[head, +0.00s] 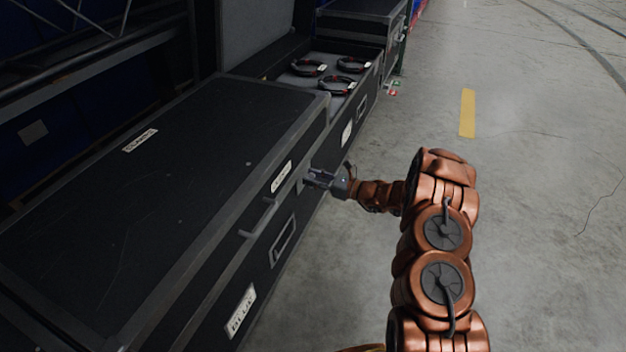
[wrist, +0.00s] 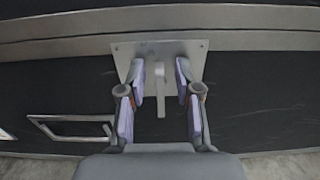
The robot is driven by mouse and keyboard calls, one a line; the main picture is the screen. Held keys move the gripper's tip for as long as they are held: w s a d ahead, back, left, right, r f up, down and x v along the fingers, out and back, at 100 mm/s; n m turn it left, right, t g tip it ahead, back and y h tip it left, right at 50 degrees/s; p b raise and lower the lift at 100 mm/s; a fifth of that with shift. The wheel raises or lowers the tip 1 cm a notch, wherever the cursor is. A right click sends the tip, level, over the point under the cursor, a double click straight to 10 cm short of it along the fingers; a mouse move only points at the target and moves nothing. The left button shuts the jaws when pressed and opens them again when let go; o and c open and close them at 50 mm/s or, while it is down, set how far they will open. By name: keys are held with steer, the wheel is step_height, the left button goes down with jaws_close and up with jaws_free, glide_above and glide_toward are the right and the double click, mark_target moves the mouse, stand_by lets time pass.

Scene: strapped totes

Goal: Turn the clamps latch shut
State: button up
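The black case (head: 150,190), its lid down, has a white label (head: 140,140) on top that is hard to read. In the wrist view a metal latch on its front has a square plate (wrist: 126,56) and a narrow lever (wrist: 160,95) that points straight down in the picture. My gripper (head: 308,178) is at the case front near the right end. In the wrist view my gripper (wrist: 160,88) is open, one finger on each side of the lever, with gaps visible. In the head view my gripper mostly hides this latch.
A grey bar-shaped fitting (head: 258,218) and a recessed handle (head: 283,240) sit on the case front left of my gripper. Small white labels (head: 281,176) mark the front. Behind it, an open case (head: 335,112) holds coiled cables. Clear concrete floor (head: 540,220) lies to the right.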

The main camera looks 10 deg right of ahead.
jaws_close()
stand_by(0.3)
steer(key=shift+m+p, duration=0.7)
steer(key=shift+p, duration=0.2)
steer(key=shift+w+m+p, duration=0.1)
steer(key=shift+m+p, duration=0.5)
steer(key=shift+w+d+m+p, duration=0.1)
steer(key=shift+m+p, duration=0.35)
steer(key=shift+m, duration=0.45)
steer(key=m, duration=0.3)
steer(key=shift+w+d+f+m, duration=0.1)
steer(key=shift+w+f+m, duration=0.05)
steer(key=shift+f+m, duration=0.2)
steer(key=m, duration=0.6)
steer(key=f+m, duration=0.1)
steer(key=m, duration=0.2)
steer(key=shift+w+d+m, duration=0.15)
steer(key=shift+w+m, duration=0.05)
steer(key=shift+m, duration=0.15)
